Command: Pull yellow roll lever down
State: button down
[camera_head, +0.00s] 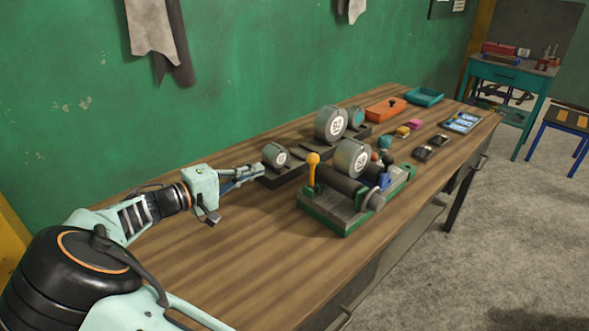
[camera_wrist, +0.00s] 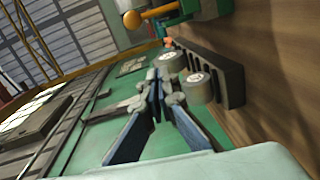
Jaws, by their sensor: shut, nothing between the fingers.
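The yellow lever (camera_head: 312,172) stands upright, with a round knob on top, at the left end of a green-based roller machine (camera_head: 345,214) on the bench. In the wrist view the lever (camera_wrist: 150,15) shows near the top edge, its knob pointing left. My gripper (camera_head: 258,170) is shut and empty. It is left of the lever and apart from it, close to a small grey roll. In the wrist view my gripper (camera_wrist: 158,75) shows with its fingertips together, below the lever and touching nothing that I can make out.
Grey labelled rolls (camera_head: 330,124) sit on a dark rack behind the machine. An orange tray (camera_head: 385,109) and a teal tray (camera_head: 425,96) lie farther along the wooden bench (camera_head: 215,262). The bench's near-left part is clear. A green wall (camera_head: 250,60) runs behind.

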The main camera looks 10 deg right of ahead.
aim_at(312, 173)
jog(key=shift+s+d+f+h, duration=0.15)
jog(key=shift+f+h, duration=0.25)
jog(key=shift+f, duration=0.2)
jog(key=shift+s+d+f+h, duration=0.1)
jog(key=shift+s+f+h, duration=0.05)
jog(key=shift+f+h, duration=0.35)
jog(key=w+d+p, duration=0.1)
jog(key=w+d, duration=0.2)
jog(key=d, duration=0.8)
jog(key=shift+s+d+m+b, duration=0.35)
jog(key=shift+m+b, duration=0.15)
jog(key=shift+b, duration=0.2)
jog(key=s+d+f+m+y+b, duration=0.1)
jog(key=s+m+b, duration=0.4)
jog(key=m+b, duration=0.5)
jog(key=d+f+b, duration=0.1)
jog(key=d+b, duration=0.1)
jog(key=b, duration=0.3)
jog(key=shift+d+m+t, duration=0.3)
jog(key=shift+d+m, duration=0.1)
